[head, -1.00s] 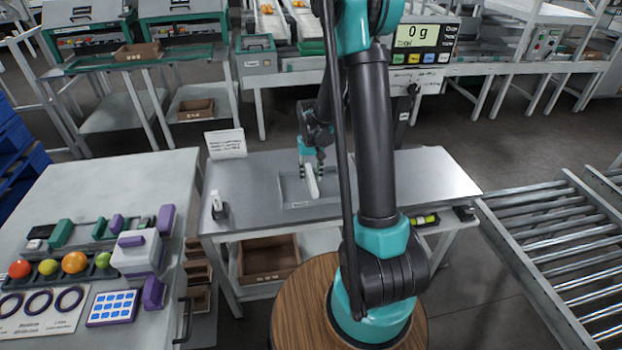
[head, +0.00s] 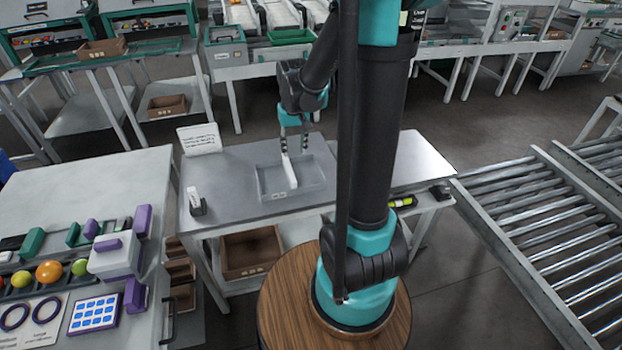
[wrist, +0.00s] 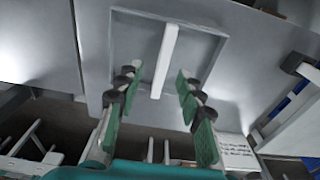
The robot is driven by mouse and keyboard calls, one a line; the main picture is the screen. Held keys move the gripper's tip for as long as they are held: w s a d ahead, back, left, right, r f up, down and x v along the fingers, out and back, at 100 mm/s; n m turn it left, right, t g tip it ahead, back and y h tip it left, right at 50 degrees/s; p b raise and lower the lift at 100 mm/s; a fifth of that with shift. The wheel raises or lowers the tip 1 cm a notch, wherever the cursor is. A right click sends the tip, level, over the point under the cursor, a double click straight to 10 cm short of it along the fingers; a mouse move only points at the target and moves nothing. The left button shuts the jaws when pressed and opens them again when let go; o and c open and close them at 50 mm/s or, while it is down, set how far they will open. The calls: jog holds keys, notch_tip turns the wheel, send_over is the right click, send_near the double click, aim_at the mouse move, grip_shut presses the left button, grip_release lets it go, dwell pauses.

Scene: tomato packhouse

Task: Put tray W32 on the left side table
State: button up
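A shallow grey tray (head: 270,194) with a white bar handle (head: 290,171) lies on the metal-topped table (head: 232,172), left of my arm. Its label is not readable now. My gripper (head: 293,148) is over the handle's far end, pointing down. In the wrist view the tray (wrist: 207,42) and its handle (wrist: 165,58) show at the top. The gripper's two fingers (wrist: 158,98) are spread wide, with clear gaps to the handle on both sides. A pale side table (head: 100,185) stands at the left.
The left table holds fruit, purple-and-white blocks and a blue keypad (head: 94,313) at its near part; its far part is clear. A white sign (head: 200,138) and a small white device (head: 196,203) stand on the metal table. A roller conveyor (head: 540,225) is at the right.

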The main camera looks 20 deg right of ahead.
jog(key=s+d+f+t, duration=0.1)
jog(key=s, duration=0.7)
jog(key=s+d+f+t, duration=0.1)
jog(key=s+t, duration=0.1)
jog(key=s, duration=0.7)
jog(key=shift+d+f, duration=0.25)
jog(key=shift+f, duration=0.15)
jog(key=shift+o, duration=0.3)
jog(key=shift+w, duration=0.1)
